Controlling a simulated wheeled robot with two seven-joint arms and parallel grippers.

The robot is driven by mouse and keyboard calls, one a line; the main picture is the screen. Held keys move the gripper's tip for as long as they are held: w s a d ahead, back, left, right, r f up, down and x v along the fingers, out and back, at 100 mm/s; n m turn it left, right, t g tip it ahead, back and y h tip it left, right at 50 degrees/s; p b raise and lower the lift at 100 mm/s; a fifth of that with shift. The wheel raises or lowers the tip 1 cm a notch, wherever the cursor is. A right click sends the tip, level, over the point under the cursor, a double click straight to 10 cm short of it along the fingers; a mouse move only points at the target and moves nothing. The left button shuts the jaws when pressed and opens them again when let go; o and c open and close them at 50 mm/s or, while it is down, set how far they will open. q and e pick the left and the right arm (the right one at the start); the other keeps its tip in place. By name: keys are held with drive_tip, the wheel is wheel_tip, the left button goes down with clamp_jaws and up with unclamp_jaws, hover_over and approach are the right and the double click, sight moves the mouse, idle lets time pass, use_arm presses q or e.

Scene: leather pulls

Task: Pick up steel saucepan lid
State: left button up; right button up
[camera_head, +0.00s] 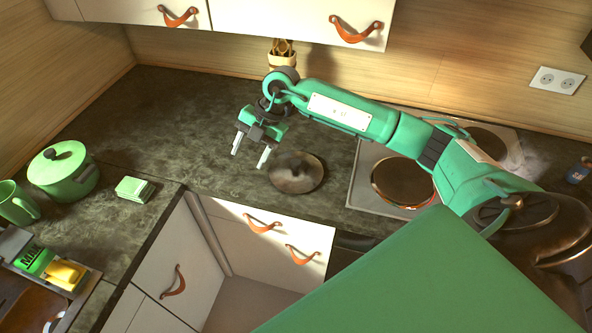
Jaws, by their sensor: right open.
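The steel saucepan lid (297,174) is a round, dark, brownish-grey disc with a knob on top. It lies flat on the dark countertop (170,115), left of the hob. My right gripper (250,156) is open and empty, with its two pale fingers pointing down. It is above the counter, to the left of the lid and a little behind its knob. The fingers appear apart from the lid. My left gripper is not in view.
A hob (358,190) is right of the lid. A utensil pot (283,62) stands at the back wall. A green pot (62,178), a mug (16,203) and a green-white block (135,189) are at left. Upper cabinets (290,18) overhang the back. The counter left of the gripper is clear.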

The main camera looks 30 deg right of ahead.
drive_tip(key=w+d+r+m+h, duration=0.1)
drive_tip(key=d+m+h, duration=0.15)
drive_tip(key=d, duration=0.35)
drive_tip(key=d+r+m+h, duration=0.1)
drive_tip(key=d+r+h, duration=0.15)
drive_tip(key=d, duration=0.45)
drive_tip(key=p, duration=0.3)
hover_over(296, 161)
drive_tip(key=shift+g+h, duration=0.4)
drive_tip(key=f, duration=0.9)
drive_tip(key=shift+w+a, duration=0.2)
drive_tip(key=shift+s+f+p, duration=0.1)
drive_tip(key=shift+f+p, duration=0.35)
drive_tip(key=shift+p, duration=0.1)
drive_tip(key=f, duration=0.1)
drive_tip(key=f+p, duration=0.2)
drive_tip(key=f, duration=0.1)
drive_tip(key=shift+s+d, duration=0.15)
drive_tip(key=shift+s, duration=0.1)
drive_tip(key=shift+f, duration=0.3)
clamp_jaws()
